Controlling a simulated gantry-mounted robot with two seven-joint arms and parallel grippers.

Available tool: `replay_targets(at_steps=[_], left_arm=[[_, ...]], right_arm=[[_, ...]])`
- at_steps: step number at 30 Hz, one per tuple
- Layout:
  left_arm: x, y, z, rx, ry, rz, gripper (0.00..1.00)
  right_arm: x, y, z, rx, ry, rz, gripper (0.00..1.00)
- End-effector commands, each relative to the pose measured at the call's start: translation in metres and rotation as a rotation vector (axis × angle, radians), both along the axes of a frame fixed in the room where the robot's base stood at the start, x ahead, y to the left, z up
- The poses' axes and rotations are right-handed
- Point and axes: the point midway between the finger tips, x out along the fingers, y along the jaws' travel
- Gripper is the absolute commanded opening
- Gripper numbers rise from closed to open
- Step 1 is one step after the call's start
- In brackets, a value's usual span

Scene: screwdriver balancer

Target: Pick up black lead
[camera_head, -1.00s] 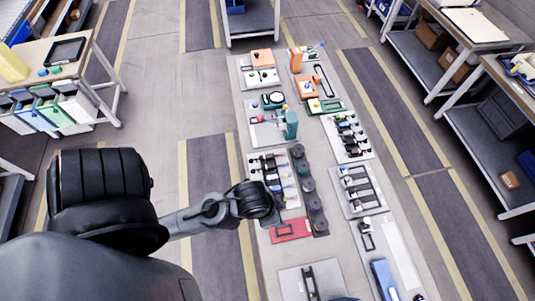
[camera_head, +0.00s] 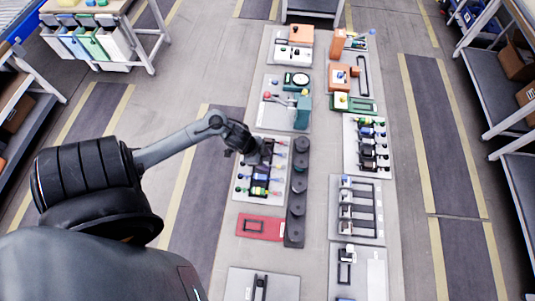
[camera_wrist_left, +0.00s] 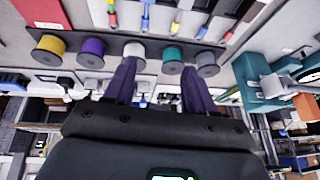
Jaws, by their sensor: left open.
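A pale panel (camera_head: 242,190) in the head view carries several short leads with coloured ends beside a black block. My left gripper (camera_head: 258,155) is over the upper part of this panel and hides some of it. In the left wrist view my left gripper (camera_wrist_left: 160,68) has its two dark fingers apart with nothing between them. Beyond the fingertips stands a row of spools, among them a yellow spool (camera_wrist_left: 48,50), a purple spool (camera_wrist_left: 93,52) and a teal spool (camera_wrist_left: 174,60). Coloured lead ends show at the top edge. I cannot tell which lead is black. My right gripper is not in view.
A dark strip with round discs (camera_head: 295,207) runs right of the panel, and a red plate (camera_head: 259,227) lies below it. A green-grey device (camera_head: 303,112) stands just above. More fixture plates fill the right column.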

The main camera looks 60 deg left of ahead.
Motion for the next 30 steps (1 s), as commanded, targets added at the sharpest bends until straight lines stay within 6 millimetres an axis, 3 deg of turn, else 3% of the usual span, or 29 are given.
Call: replay_targets(at_steps=[1,3,6,10,15,24,30], left_arm=[[0.004,0.027,-0.027,0.001,0.015,-0.008,0.55],[0.004,0.054,-0.036,-0.012,0.038,-0.017,0.55],[0.005,0.085,-0.04,-0.028,0.061,-0.02,0.55],[0.006,0.111,-0.039,-0.045,0.08,-0.014,0.55],[0.008,0.121,-0.043,-0.058,0.09,-0.011,0.55],[0.019,0.113,-0.077,-0.06,0.092,-0.011,0.55],[0.023,0.111,-0.087,-0.057,0.091,-0.011,0.55]], right_arm=[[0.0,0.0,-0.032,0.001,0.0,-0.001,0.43],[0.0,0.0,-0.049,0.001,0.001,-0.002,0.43],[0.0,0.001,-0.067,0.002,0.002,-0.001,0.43],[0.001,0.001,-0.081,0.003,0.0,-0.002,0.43],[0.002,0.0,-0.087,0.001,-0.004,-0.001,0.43],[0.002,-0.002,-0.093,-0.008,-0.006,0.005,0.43],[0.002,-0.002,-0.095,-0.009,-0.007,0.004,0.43]])
